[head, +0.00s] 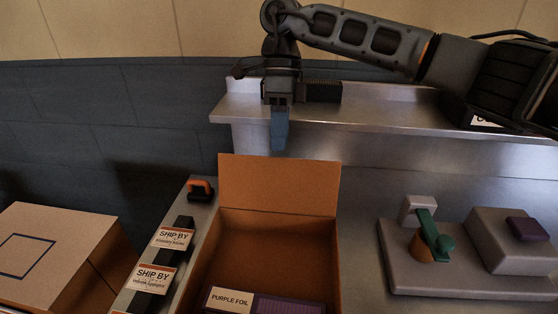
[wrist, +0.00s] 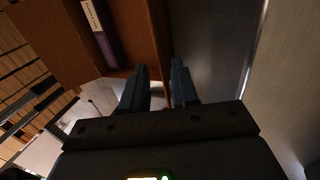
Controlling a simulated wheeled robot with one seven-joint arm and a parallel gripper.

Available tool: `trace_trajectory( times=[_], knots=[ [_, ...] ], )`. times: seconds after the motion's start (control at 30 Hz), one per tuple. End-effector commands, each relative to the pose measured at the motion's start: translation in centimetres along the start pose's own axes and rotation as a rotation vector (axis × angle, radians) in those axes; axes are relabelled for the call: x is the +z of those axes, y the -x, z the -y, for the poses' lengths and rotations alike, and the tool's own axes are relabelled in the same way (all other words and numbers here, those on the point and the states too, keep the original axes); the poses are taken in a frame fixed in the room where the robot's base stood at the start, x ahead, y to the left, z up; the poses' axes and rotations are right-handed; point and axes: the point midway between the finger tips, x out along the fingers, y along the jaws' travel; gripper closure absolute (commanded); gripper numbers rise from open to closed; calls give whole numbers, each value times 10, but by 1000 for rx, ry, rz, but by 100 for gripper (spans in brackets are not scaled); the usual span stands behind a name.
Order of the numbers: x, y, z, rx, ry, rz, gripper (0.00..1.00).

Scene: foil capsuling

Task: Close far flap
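An open brown cardboard box (head: 209,262) stands on the counter. Its far flap (head: 278,185) stands upright at the back edge. In the wrist view the flap (wrist: 159,40) shows nearly edge-on as a brown strip running between the two fingers. My gripper (head: 279,147) points down just above the flap's top edge in the head view. The wrist view shows its blue fingers (wrist: 160,68) apart, with nothing visibly clamped. I cannot tell whether a finger touches the flap. A purple foil pack (head: 268,303) labelled PURPLE FOIL lies in the box; it also shows in the wrist view (wrist: 104,42).
A raised metal shelf (head: 400,125) runs behind the box. Left of it are SHIP BY labels (head: 173,238) and an orange-and-black tool (head: 201,189), then a closed carton (head: 50,250). A device with a green lever (head: 430,230) and a purple-topped block (head: 510,240) stand right.

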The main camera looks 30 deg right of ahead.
Motion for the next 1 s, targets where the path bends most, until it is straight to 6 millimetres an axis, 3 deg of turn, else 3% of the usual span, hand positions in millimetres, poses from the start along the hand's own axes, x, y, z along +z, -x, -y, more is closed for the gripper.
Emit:
trace_trajectory(
  times=[0.43, 0.8, 1.0],
  knots=[
    [0, -61, -1, 2, 1, 1, 71],
    [0, -68, -1, 0, 1, 1, 71],
    [0, -68, -1, 0, 1, 1, 89]
  ],
)
